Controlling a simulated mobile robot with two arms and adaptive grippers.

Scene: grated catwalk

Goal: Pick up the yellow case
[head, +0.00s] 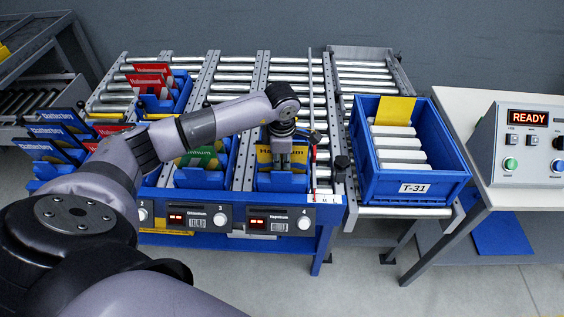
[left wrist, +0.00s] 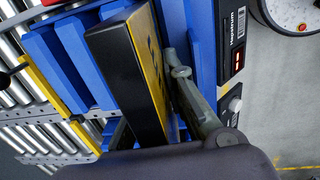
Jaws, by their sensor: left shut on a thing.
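The yellow case (head: 263,154), with dark lettering on its face, stands in a blue slotted holder (head: 283,184) at the front of lane 4. My left gripper (head: 283,164) reaches down over it from above and is shut on it, hiding part of its face. In the left wrist view the yellow case (left wrist: 128,78) shows a broad black edge and a strip of yellow face. Blue holder walls (left wrist: 68,55) stand close beside the case. My right gripper is not in view.
Green cases (head: 203,158) stand in the neighbouring lane 3 holder, red cases (head: 150,75) farther back, blue cases (head: 60,130) at left. A blue tote (head: 412,188) marked T-31 sits to the right, with a yellow panel at its back. A READY control box (head: 527,140) stands at far right.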

